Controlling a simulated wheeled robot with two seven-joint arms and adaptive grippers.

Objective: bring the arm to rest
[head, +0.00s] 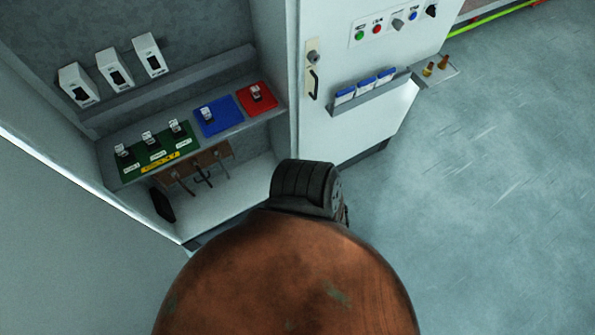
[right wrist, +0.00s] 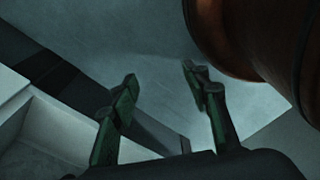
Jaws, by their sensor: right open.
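My right gripper (right wrist: 160,80) shows in the right wrist view. Its two green-and-black fingers stand apart with nothing between them, above grey floor. A large copper-brown link of my own body (right wrist: 250,40) fills the upper right of that view, close to the right finger. In the head view a copper-brown rounded link of mine (head: 290,275) with a black ribbed end (head: 305,188) rises from the bottom middle, in front of the cabinet. Neither gripper can be made out in the head view, and my left gripper is not seen.
An open white cabinet stands at left, with a green board (head: 155,157), a blue mat (head: 217,115) and a red mat (head: 256,97) on its shelf. Its door (head: 345,130) carries buttons and a rack (head: 370,92). A small ledge (head: 436,72) juts out right. The floor (head: 480,200) at right is clear.

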